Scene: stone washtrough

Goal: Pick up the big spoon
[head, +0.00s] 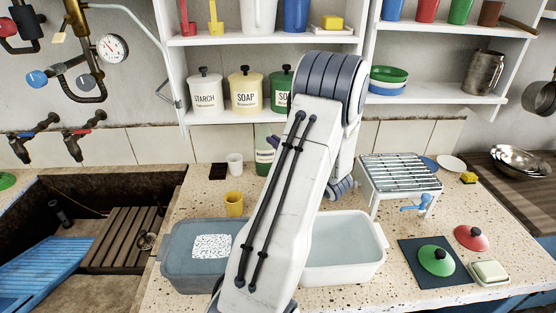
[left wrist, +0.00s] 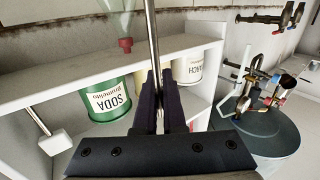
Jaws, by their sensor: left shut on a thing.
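My left gripper (left wrist: 157,88) is shut on a long, thin metal handle, taken to be that of the big spoon (left wrist: 151,35). In the left wrist view the handle rises between the dark fingers and leaves the top edge. The spoon's bowl is not visible. In the head view my left arm covers the middle of the picture. Only a dark purple bit of the gripper (head: 271,147) shows at the arm's left side, and I cannot make out the spoon there. My right gripper is in neither view.
Shelves above the counter hold canisters, including a green soda canister (left wrist: 107,101). Behind and beside my arm stand a yellow cup (head: 234,204), a blue-grey basin (head: 185,268), a white basin (head: 350,275) and a metal rack (head: 400,173). A stone trough (head: 105,180) lies left.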

